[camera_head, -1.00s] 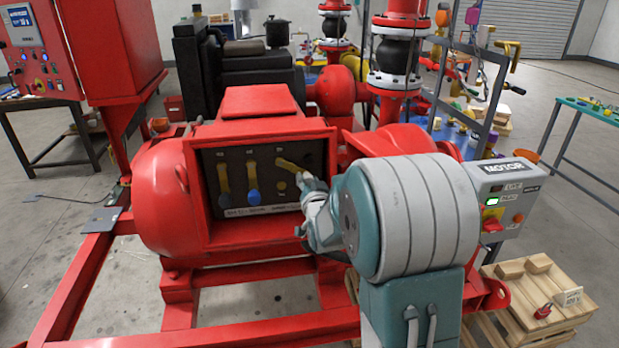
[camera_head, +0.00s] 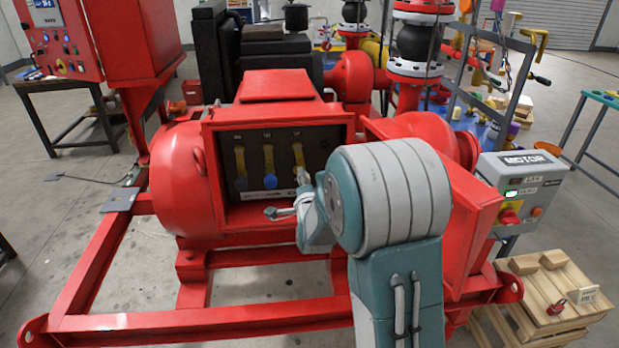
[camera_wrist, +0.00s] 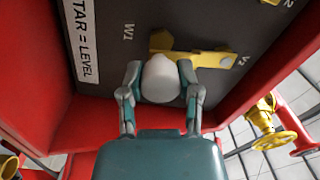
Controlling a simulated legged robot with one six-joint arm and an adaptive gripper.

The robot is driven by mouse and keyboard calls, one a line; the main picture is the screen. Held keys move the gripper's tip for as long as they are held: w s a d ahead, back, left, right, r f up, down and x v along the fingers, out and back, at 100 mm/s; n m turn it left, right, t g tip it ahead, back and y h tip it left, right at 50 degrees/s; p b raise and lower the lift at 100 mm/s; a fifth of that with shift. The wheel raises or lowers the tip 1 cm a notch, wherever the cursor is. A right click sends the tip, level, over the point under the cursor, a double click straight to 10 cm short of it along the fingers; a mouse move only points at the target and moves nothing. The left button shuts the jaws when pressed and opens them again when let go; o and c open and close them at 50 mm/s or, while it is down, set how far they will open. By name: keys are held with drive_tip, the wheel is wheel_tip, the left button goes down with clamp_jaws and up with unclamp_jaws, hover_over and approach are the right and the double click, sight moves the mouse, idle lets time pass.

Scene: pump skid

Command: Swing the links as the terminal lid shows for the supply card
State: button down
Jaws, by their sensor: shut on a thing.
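The open red terminal box (camera_head: 278,112) holds three brass links on a dark panel. A label strip (camera_wrist: 82,40) reads "STAR = LEVEL". No lid diagram is readable.
A grey motor box (camera_head: 522,185) with a green light and red switch stands right. A wooden pallet (camera_head: 550,300) with a red padlock is below it. Red box walls (camera_wrist: 255,80) closely flank my gripper. Red skid rails (camera_head: 200,328) run in front.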

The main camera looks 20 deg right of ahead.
drive_tip(key=shift+w+a+f+m, duration=0.2)
drive_tip(key=shift+a+m, duration=0.35)
drive_tip(key=shift+m, duration=0.45)
drive_tip(key=shift+f, duration=0.1)
drive_tip(key=shift+c, duration=1.5)
unclamp_jaws()
drive_tip(key=shift+s, duration=0.1)
drive_tip(key=v, duration=1.2)
drive_tip(key=shift+a, duration=0.1)
